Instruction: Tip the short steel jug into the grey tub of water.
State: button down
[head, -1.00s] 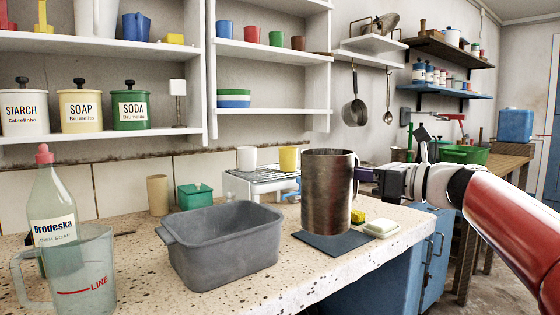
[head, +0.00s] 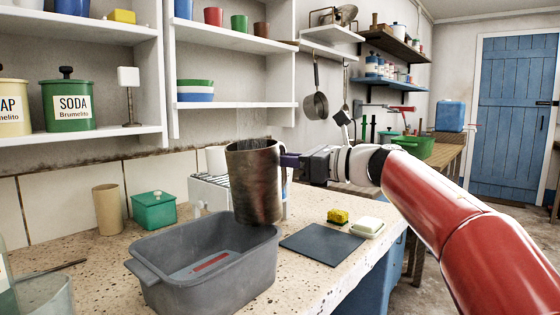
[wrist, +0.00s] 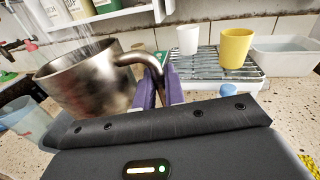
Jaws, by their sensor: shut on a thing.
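The short steel jug (head: 255,185) is held in the air over the back right part of the grey tub (head: 152,292), leaning slightly left. Its brushed side and wide mouth also show in the wrist view (wrist: 88,88). My gripper (head: 290,160) is at the jug's right side. In the wrist view its purple fingers (wrist: 160,88) are shut on the jug's handle. The tub stands on the speckled counter with a red mark inside; I cannot make out the water level. Thin pale streaks show above the jug in the wrist view. The jug's contents are hidden.
A dark mat (head: 322,244) lies bare to the right, with a yellow sponge (head: 338,216) and a soap dish (head: 367,227) beside it. A green box (head: 154,210) and a tan cylinder (head: 108,209) stand behind the tub. A clear measuring jug (head: 40,297) is at the left.

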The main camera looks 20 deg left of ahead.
jog(key=shift+r+n, duration=0.4)
jog(key=shift+r, duration=0.2)
jog(key=shift+s+d+r+n+h+p, duration=0.15)
jog(key=shift+r+n+p, duration=0.1)
jog(key=shift+r+n, duration=0.25)
jog(key=shift+s+a+r+n+h+p, duration=0.1)
jog(key=shift+r+n+h+p, duration=0.1)
jog(key=shift+r+n, duration=0.3)
jog(key=shift+s+r+n+h, duration=0.3)
jog(key=shift+r+n, duration=0.3)
jog(key=shift+n, duration=0.3)
jog(key=shift+s, duration=0.1)
dwell(0.3)
